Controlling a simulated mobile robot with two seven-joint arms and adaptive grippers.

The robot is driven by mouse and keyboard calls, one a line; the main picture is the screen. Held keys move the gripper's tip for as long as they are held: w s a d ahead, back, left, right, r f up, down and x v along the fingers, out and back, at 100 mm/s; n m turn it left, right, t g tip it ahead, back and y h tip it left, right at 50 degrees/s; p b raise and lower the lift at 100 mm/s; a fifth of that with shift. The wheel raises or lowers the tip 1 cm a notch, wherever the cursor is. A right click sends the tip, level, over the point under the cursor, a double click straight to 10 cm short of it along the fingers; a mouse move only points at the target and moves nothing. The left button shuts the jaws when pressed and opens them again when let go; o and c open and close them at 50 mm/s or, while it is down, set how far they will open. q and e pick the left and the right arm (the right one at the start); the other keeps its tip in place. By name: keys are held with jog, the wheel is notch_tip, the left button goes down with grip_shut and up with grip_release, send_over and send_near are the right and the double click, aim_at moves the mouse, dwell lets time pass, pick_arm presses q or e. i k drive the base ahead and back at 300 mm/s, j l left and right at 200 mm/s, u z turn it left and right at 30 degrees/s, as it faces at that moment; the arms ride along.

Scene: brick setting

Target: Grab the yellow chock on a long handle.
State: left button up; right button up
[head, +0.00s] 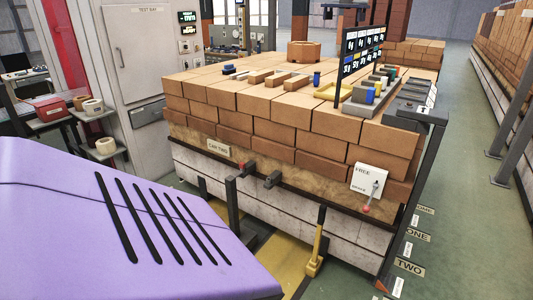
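The yellow chock (312,268) is on the floor at the front side of the brick-laden car, right of the middle in the head view. Its long handle (318,238) stands nearly upright, yellow below and dark at the top, in front of the car's pale side (275,207). I cannot tell whether the chock touches a wheel. Neither of my grippers shows in this view.
A purple surface with black slots (120,230) fills the lower left and hides the floor there. A dark post (233,207) and coupling (272,180) stick out from the car. Green floor (345,280) is clear at the chock's right.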

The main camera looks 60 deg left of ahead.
aim_at(315, 263)
jog(key=u, duration=1.4)
jog(key=i+z, duration=0.1)
jog(key=z, duration=0.35)
jog(key=i+j+z, duration=0.4)
jog(key=j, duration=0.25)
jog(key=i+j+z, duration=0.2)
jog(key=i+j, duration=0.15)
jog(key=j, duration=0.25)
jog(key=i+j, duration=0.15)
jog(key=j, duration=0.2)
jog(key=i+j+z, duration=0.1)
jog(key=j, duration=0.3)
jog(key=i+j, duration=0.15)
jog(key=i, duration=0.15)
jog(key=i+j, duration=0.15)
jog(key=i, duration=0.2)
